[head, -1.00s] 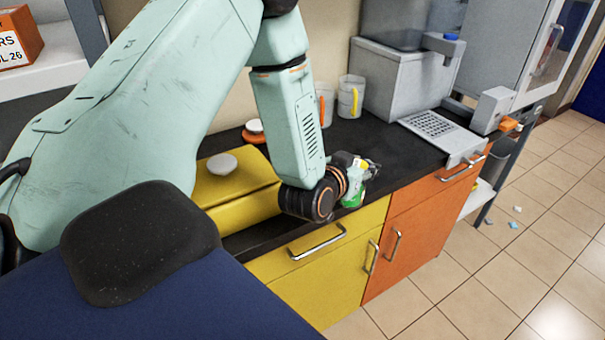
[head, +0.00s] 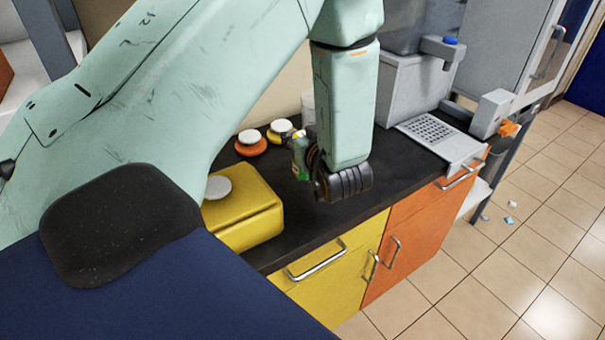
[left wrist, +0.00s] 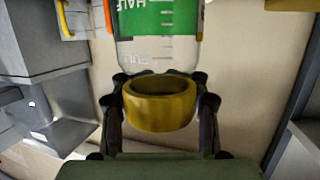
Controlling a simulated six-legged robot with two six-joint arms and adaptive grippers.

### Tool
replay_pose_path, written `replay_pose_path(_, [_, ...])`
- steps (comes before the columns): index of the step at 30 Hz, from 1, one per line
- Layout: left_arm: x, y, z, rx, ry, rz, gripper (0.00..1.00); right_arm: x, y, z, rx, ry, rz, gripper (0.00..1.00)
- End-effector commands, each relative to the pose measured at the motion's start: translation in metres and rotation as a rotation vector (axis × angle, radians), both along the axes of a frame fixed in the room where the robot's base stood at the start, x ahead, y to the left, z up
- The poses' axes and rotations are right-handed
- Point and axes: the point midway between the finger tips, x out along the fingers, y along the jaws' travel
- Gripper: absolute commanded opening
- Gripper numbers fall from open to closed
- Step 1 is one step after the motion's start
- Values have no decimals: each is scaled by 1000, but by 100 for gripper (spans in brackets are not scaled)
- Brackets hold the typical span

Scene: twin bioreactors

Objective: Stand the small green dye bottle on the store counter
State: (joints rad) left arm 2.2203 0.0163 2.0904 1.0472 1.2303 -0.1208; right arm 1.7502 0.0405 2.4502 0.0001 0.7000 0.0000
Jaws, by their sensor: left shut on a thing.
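The small green dye bottle (head: 301,160) is held by my left gripper (head: 312,162) over the black counter (head: 290,230). It looks roughly upright, and I cannot tell whether its base touches the counter. In the left wrist view the clear bottle (left wrist: 158,25) shows green contents and upside-down HALF and FULL marks. Its yellow collar (left wrist: 160,105) sits between the fingers of the left gripper (left wrist: 160,85), which is shut on it. My forearm hides part of the counter behind. My right gripper is not in view.
A yellow box (head: 240,212) with a white knob stands left of the bottle. An orange disc (head: 251,147) and a yellow disc (head: 278,136), both white-topped, lie behind. A grey machine (head: 410,95) with a perforated tray (head: 432,129) stands right. Bare counter lies between box and tray.

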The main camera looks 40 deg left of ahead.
Motion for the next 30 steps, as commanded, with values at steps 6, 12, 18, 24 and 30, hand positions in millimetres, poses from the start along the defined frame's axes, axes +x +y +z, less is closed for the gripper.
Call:
replay_pose_path(6, [1,-2,-36,1,0,-2,0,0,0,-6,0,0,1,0])
replay_pose_path(12, [1,-1,-56,1,0,-2,0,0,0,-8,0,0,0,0])
replay_pose_path(18, [2,1,-77,1,-2,-3,0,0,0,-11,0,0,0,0])
replay_pose_path(24, [3,2,-78,0,-2,-3,0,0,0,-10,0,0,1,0])
replay_pose_path(30, [3,2,-81,0,-1,-3,0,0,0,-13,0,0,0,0])
